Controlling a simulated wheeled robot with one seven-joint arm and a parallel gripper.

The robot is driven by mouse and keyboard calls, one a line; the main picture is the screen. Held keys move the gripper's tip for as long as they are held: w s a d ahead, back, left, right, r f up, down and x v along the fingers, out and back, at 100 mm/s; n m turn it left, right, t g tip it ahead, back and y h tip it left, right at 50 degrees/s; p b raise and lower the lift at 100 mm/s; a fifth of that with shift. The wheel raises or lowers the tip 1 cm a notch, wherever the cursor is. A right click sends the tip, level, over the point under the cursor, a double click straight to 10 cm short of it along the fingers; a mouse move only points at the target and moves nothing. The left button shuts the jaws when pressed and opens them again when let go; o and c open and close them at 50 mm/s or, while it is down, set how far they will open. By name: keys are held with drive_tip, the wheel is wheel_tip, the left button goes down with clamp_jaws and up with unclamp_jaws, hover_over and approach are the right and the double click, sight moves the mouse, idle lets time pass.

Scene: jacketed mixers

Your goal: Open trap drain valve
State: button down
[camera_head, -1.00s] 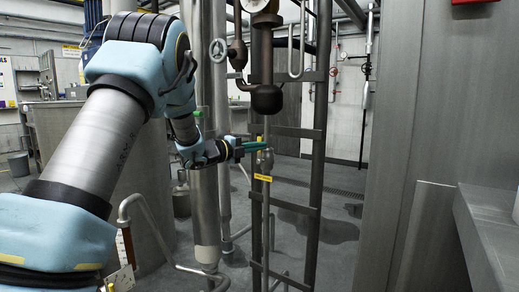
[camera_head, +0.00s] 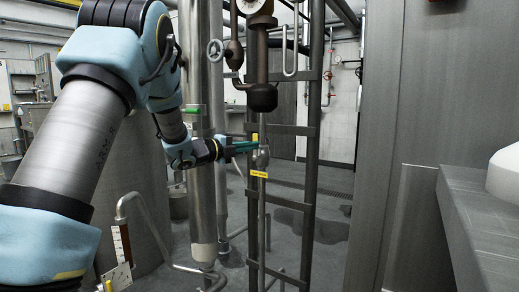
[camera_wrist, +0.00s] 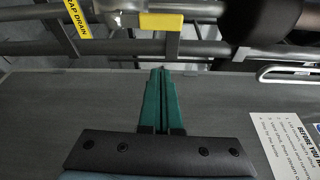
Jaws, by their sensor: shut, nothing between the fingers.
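The trap drain valve (camera_head: 263,157) is a small grey fitting on a thin vertical pipe, with a yellow tag (camera_head: 259,173) below it. In the wrist view, a yellow label reading "TRAP DRAIN" (camera_wrist: 78,18) is at the top left. A yellow sleeve (camera_wrist: 160,21), apparently on the valve's lever, is at the top centre. My gripper (camera_head: 256,145) has green fingers, shut and empty, with the tips close to the upper part of the valve. In the wrist view, my gripper (camera_wrist: 163,72) points up toward the yellow sleeve, with a gap between. Contact cannot be told in the head view.
A dark ladder-like frame (camera_head: 313,130) stands just behind and right of the valve. A dark trap body (camera_head: 262,97) hangs above it. A thick steel pipe (camera_head: 203,215) stands left, under my arm. A grey ledge (camera_head: 470,215) with a white object (camera_head: 506,175) is right.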

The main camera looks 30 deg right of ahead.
drive_tip(key=shift+s+a, duration=0.2)
drive_tip(key=shift+a, duration=0.9)
drive_tip(key=shift+s+a, duration=0.2)
drive_tip(key=shift+a, duration=0.9)
